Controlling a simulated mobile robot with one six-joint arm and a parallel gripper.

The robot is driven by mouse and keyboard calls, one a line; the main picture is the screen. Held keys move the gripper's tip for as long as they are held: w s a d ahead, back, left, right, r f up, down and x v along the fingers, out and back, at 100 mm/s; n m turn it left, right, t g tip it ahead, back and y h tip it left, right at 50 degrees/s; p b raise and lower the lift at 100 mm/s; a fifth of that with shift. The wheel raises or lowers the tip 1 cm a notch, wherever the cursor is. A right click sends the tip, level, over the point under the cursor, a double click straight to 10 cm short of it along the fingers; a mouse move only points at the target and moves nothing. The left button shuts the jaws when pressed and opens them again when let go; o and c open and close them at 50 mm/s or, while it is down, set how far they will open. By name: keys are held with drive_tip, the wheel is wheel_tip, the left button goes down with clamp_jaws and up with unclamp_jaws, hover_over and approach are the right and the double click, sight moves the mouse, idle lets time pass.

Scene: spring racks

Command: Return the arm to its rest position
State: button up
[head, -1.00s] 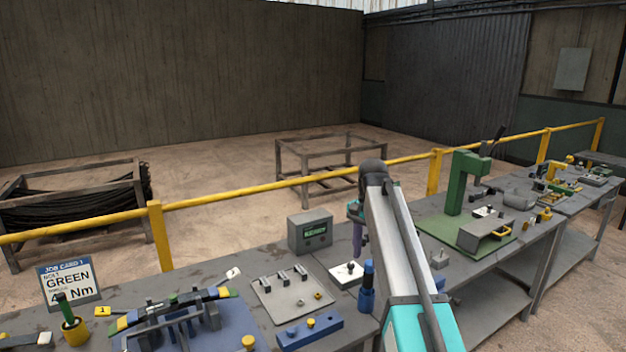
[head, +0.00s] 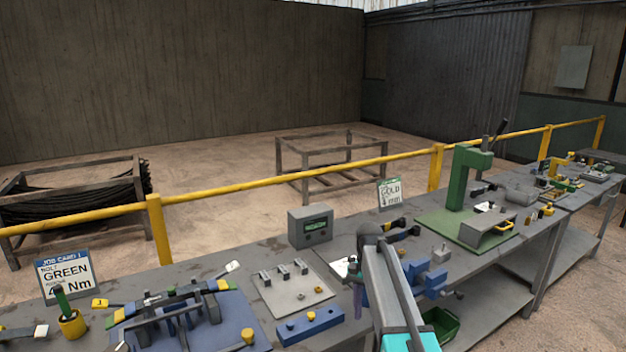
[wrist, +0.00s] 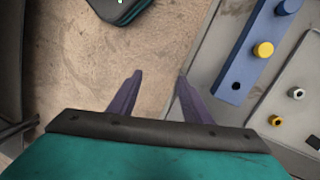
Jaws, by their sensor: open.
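My arm (head: 390,293) reaches up from the bottom of the head view, right of centre, over the workbench. My gripper is mostly hidden behind the arm's elbow in the head view, where only a bit of purple finger shows. In the wrist view my gripper (wrist: 157,90) has its two purple fingers spread apart with nothing between them. Bare floor and the bench edge lie below the fingers.
A grey box with a display (head: 310,227) stands behind. A green press (head: 466,180) and a green bin (head: 441,325) are to the right.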

drive_tip(key=s+f+g+b, duration=0.1)
drive_tip(key=s+f, duration=0.6)
drive_tip(key=f, duration=0.3)
drive_tip(key=s+f+n+g+b, duration=0.1)
drive_tip(key=s+f+b, duration=0.1)
drive_tip(key=s+f, duration=0.6)
drive_tip(key=s+f+g+b, duration=0.1)
drive_tip(key=s+f, duration=0.4)
drive_tip(key=f, duration=0.7)
drive_tip(key=s+f+n+b, duration=0.1)
drive_tip(key=s+f+n, duration=0.3)
drive_tip(key=s+f, duration=0.4)
drive_tip(key=s+d+f+n+b, duration=0.1)
drive_tip(key=s+f+n, duration=0.3)
drive_tip(key=s, duration=1.2)
drive_tip(key=shift+s+f+n, duration=0.3)
drive_tip(key=shift+s+f, duration=0.1)
drive_tip(key=shift+f, duration=1.85)
